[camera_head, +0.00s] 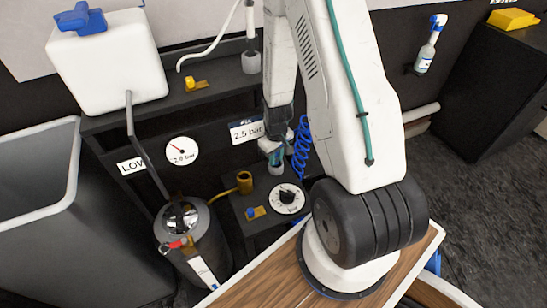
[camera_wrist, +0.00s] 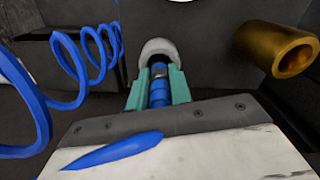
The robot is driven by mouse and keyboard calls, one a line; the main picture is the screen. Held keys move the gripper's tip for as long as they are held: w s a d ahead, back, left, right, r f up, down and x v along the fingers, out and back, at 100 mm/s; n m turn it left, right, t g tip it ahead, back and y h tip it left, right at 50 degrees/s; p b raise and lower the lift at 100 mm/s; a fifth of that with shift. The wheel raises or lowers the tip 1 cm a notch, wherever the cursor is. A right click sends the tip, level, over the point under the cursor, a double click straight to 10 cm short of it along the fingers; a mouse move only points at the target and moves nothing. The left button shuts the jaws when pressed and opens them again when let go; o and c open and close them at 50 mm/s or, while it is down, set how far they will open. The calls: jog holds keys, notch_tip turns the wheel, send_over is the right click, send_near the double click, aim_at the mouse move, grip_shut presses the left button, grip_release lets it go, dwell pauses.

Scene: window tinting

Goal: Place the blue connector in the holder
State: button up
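The blue connector (camera_wrist: 160,97) lies between the teal fingers of my gripper (camera_wrist: 161,76) in the wrist view. The fingers press close on both its sides. Its far end is at the mouth of the light grey, round holder (camera_wrist: 157,46); how deep it sits inside is hidden. In the head view my gripper (camera_head: 272,152) points down at the grey holder (camera_head: 276,169) on the dark stand, and the connector there is mostly hidden by the fingers.
A blue coiled hose (camera_head: 301,147) hangs right beside my gripper and shows large at left in the wrist view (camera_wrist: 97,55). A brass fitting (camera_head: 244,182) stands left of the holder, near a dial (camera_head: 287,198). A metal tank (camera_head: 182,222) stands further left.

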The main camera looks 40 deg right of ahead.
jog(key=o, duration=0.4)
jog(key=shift+w+r, duration=0.1)
jog(key=shift+r, duration=0.05)
notch_tip(320, 180, up, 12)
jog(key=s+a+r, duration=0.1)
jog(key=a+r, duration=0.3)
jog(key=r, duration=0.6)
jog(key=shift+t, duration=0.6)
jog(key=s+a+r, duration=0.4)
jog(key=s+r, duration=0.2)
jog(key=s+a+r, duration=0.3)
jog(key=s+r, duration=0.3)
jog(key=s+a+r, duration=0.4)
jog(key=s+r, duration=0.2)
jog(key=shift+s+a+r, duration=0.25)
jog(key=shift+s+a, duration=0.1)
jog(key=shift+s, duration=0.05)
